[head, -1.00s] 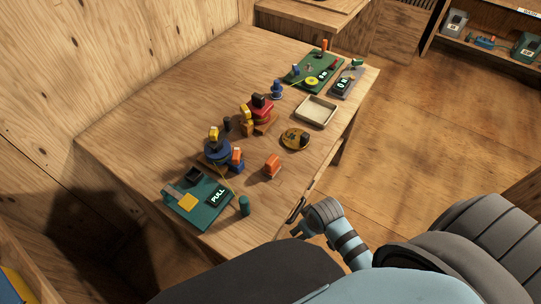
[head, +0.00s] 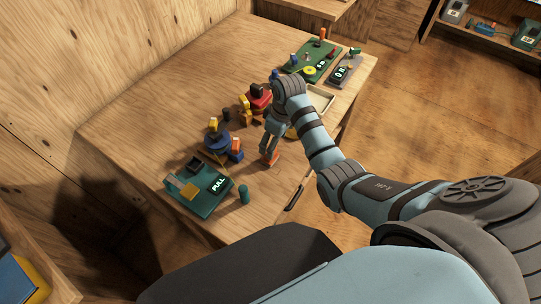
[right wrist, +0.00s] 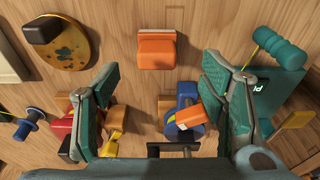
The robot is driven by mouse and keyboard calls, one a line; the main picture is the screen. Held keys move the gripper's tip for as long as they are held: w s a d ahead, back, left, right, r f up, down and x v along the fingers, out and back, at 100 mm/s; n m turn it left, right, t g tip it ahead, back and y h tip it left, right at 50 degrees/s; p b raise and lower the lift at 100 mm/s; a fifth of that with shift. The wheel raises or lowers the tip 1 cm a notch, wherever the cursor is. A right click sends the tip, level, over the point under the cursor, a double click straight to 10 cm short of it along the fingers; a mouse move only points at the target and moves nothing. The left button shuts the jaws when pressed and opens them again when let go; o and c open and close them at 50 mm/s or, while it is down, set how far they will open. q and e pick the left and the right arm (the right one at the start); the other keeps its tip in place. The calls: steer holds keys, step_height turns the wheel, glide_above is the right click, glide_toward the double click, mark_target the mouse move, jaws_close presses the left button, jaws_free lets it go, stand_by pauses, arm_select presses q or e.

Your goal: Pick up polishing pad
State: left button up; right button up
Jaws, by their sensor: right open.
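An orange block (right wrist: 157,50) lies on the wooden table. It may be the polishing pad, but I cannot tell for certain. In the head view the block (head: 269,158) shows just below my right gripper (head: 272,138). In the right wrist view my right gripper (right wrist: 160,74) is open and empty, with its two fingers wide apart. The block appears between and ahead of the fingertips, apart from both. A stained yellow disc (right wrist: 76,50) with a black block on it lies to the left; my arm mostly hides it in the head view. My left gripper is not in view.
A green board marked PULL (head: 207,203) and a green cylinder (head: 243,194) stand near the front. Blue, red and orange pieces, including a blue round piece (head: 217,142), cluster left of my gripper. A shallow tray (head: 322,98) lies behind my arm. The table's left side is clear.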

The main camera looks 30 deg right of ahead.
mark_target(268, 163)
steer(key=f, duration=0.2)
steer(key=w+f+b, duration=0.1)
steer(key=f, duration=0.1)
steer(key=w+f, duration=0.1)
steer(key=f, duration=0.1)
steer(key=shift+a+f+b, duration=0.3)
steer(key=shift+f+b, duration=0.05)
steer(key=shift+b, duration=0.05)
steer(key=c, duration=1.2)
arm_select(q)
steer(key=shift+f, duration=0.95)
arm_select(e)
steer(key=shift+c, duration=0.2)
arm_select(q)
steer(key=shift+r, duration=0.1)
arm_select(e)
steer(key=shift+r, duration=0.2)
